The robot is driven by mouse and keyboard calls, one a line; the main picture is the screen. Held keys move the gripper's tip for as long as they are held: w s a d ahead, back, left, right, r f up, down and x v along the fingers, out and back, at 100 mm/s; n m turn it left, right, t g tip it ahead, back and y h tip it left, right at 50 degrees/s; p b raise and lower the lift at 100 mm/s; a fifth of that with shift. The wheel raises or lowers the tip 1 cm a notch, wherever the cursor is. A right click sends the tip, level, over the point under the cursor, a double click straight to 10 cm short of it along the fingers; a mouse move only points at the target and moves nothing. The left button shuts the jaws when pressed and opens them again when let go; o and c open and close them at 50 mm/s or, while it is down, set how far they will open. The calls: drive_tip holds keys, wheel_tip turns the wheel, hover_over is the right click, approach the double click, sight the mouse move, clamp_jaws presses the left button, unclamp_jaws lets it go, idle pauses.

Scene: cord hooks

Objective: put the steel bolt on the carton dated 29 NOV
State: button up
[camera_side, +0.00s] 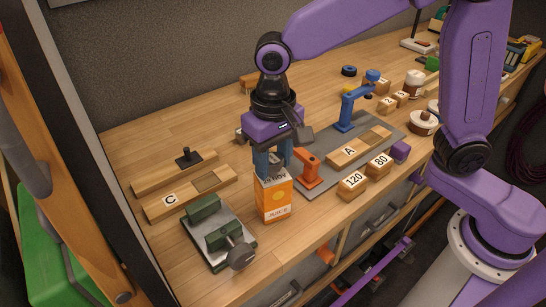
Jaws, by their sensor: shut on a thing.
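An orange and white juice carton (276,200) stands upright near the front of the bench. Its top band shows a date ending in "9 NOV", with the first part partly covered. My gripper (272,172) points down right at the carton's top, its blue fingers overlapping the upper edge in this view. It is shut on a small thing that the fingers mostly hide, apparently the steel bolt. No loose bolt shows clearly elsewhere. Whether the held thing touches the carton top cannot be told.
A green vise-like tool (218,232) sits left of the carton. Board C (190,190) lies behind it. Right of the carton are an orange bracket (307,168), a grey plate (322,178) with block A, and blocks 120 (352,184) and 80 (379,164).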

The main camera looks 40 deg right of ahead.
sight(274, 158)
drive_tip(key=shift+f, duration=0.1)
drive_tip(key=o, duration=1.1)
wheel_tip(274, 158, up, 12)
drive_tip(key=shift+d, duration=0.1)
drive_tip(key=s+d+f+n, duration=0.6)
drive_tip(key=s+d, duration=0.3)
drive_tip(key=d, duration=0.1)
drive_tip(key=s+d+f+n, duration=0.6)
drive_tip(key=s+d, duration=0.3)
drive_tip(key=d, duration=0.1)
drive_tip(key=shift+s+f+n, duration=0.15)
drive_tip(key=shift+s+n, duration=0.15)
drive_tip(key=shift+s, duration=0.05)
